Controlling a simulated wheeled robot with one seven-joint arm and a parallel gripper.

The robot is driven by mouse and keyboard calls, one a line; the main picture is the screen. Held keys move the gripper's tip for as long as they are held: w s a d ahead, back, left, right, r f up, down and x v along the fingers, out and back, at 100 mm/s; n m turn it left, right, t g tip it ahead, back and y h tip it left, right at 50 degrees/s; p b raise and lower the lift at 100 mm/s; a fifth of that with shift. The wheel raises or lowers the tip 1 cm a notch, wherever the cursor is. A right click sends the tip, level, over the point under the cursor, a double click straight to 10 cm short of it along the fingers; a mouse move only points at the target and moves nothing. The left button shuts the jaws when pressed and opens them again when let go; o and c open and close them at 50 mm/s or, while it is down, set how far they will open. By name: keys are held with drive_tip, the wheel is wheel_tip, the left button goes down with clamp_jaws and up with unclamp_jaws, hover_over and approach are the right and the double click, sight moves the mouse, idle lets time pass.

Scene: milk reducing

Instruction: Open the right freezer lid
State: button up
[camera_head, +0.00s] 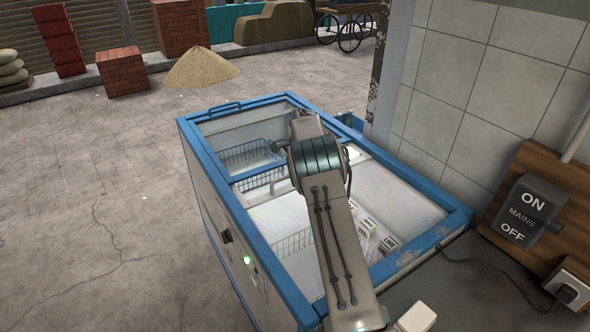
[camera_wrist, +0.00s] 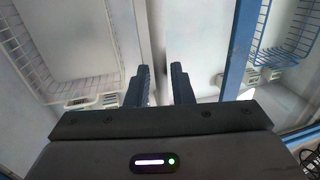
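The chest freezer (camera_head: 255,240) has a blue rim and pale walls. Its left lid area is at the far end, with a blue handle (camera_head: 225,107) on the far edge. The right lid area (camera_head: 400,195) is at the near end; the inside shows there, but I cannot tell whether clear glass covers it. My gripper (camera_wrist: 159,86) shows in the wrist view with its two dark fingers apart and nothing visibly held. It is over the freezer, with pale interior walls beyond.
Wire baskets (camera_head: 245,155) hang inside the freezer, and small white cartons (camera_head: 367,226) sit in the near part. A tiled wall (camera_head: 470,85) and a mains switch (camera_head: 530,211) are close on the right. The paved floor (camera_head: 90,200) to the left is clear.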

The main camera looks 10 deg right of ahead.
drive_tip(key=shift+o, duration=0.8)
drive_tip(key=shift+d, duration=0.15)
wheel_tip(320, 180, up, 14)
drive_tip(key=s+b, duration=0.2)
drive_tip(key=shift+s+d+f, duration=0.2)
drive_tip(key=shift+s+d, duration=0.15)
drive_tip(key=shift+d, duration=0.05)
